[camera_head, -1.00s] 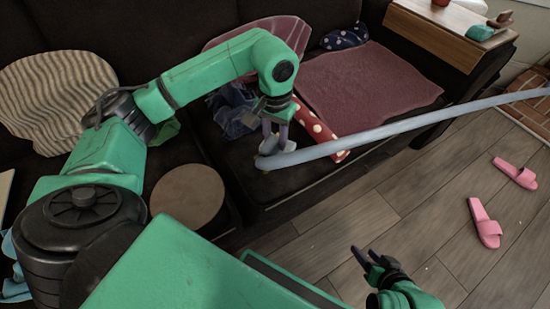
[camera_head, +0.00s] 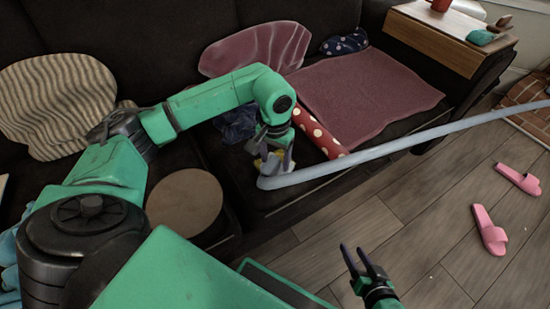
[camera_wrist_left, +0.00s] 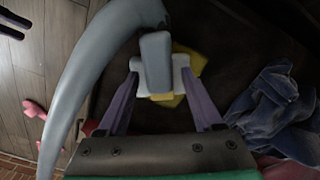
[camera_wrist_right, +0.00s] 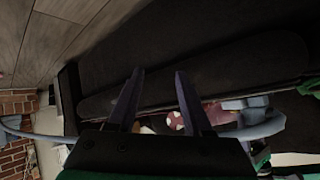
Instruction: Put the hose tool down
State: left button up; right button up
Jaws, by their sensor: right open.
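The hose tool (camera_wrist_left: 156,62) is a grey end piece with a white crosspiece, on a long pale grey hose (camera_head: 350,160). My left gripper (camera_head: 276,165) is low over the front of the dark sofa seat. In the left wrist view its fingers (camera_wrist_left: 162,82) are on both sides of the white crosspiece, shut on it. Whether the tool touches the seat is hidden. My right gripper (camera_head: 354,250) is open and empty over the floor in front of the sofa. Its two parted fingers show in the right wrist view (camera_wrist_right: 158,78).
A yellow item (camera_wrist_left: 188,65) and blue cloth (camera_wrist_left: 270,108) lie near the tool. A red polka-dot roll (camera_head: 318,132), pink mat (camera_head: 365,88) and round brown cushion (camera_head: 185,203) are on the sofa. Pink slippers (camera_head: 490,232) lie on open floor at right.

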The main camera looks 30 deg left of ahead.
aim_at(275, 158)
pick_arm(q)
jog(key=shift+r, duration=0.15)
notch_tip(275, 158, up, 12)
jog(key=p, duration=0.3)
jog(key=shift+p, duration=0.3)
pick_arm(e)
jog(key=s+d+r+g+h, duration=0.2)
jog(key=d+r+g+h, duration=0.1)
jog(key=d, duration=0.4)
jog(key=shift+s+d+r+g, duration=0.25)
jog(key=shift+r+g, duration=0.2)
jog(key=shift+g, duration=0.25)
jog(key=shift+a, duration=0.1)
